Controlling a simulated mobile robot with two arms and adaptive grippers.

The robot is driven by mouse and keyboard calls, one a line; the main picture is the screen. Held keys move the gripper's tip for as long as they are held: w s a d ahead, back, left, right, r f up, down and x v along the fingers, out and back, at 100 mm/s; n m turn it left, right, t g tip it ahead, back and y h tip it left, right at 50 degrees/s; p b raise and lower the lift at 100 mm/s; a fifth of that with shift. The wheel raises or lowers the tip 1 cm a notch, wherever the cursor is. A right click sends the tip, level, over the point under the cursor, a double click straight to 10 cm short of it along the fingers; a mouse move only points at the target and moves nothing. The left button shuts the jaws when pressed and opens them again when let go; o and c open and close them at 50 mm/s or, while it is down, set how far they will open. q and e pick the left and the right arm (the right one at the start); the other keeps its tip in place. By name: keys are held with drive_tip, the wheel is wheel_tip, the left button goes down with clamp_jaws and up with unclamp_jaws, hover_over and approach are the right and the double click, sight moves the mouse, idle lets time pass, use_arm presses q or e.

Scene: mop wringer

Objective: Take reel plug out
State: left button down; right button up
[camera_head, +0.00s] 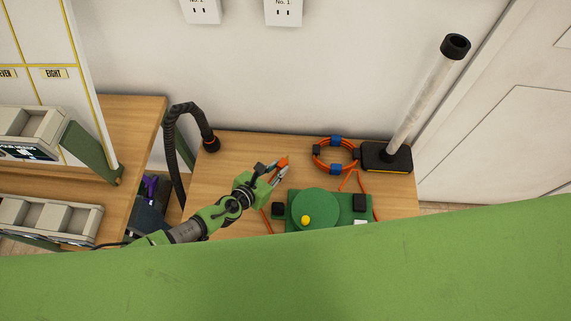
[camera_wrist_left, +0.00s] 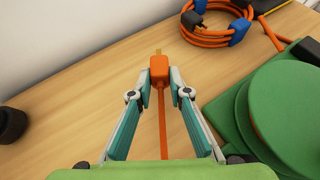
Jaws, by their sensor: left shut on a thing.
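My left gripper (camera_head: 276,172) is shut on the orange reel plug (camera_head: 284,161) above the wooden table, left of the green reel (camera_head: 315,207). In the left wrist view the plug (camera_wrist_left: 159,69) sits between the fingertips of my left gripper (camera_wrist_left: 160,84). Its metal prongs point away from the gripper, and its orange cord (camera_wrist_left: 163,125) runs back toward the wrist. The reel's green drum (camera_wrist_left: 290,112) is at the right of that view. My right gripper is not in view.
A coiled orange cable (camera_head: 320,161) with blue ties lies behind the reel, beside a black-based white pole (camera_head: 424,98). A black hose (camera_head: 170,140) stands at the left. Two wall outlets, No. 2 (camera_head: 203,9) and No. 1 (camera_head: 283,11), are above. Bare tabletop lies left of the gripper.

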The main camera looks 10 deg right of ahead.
use_arm(q)
drive_tip(key=shift+f, duration=0.15)
drive_tip(key=shift+f+b, duration=0.75)
drive_tip(key=shift+b, duration=0.15)
drive_tip(key=shift+f, duration=0.15)
drive_tip(key=c, duration=1.8)
unclamp_jaws()
drive_tip(key=shift+a, duration=0.1)
drive_tip(key=v, duration=1.2)
drive_tip(key=shift+f, duration=0.1)
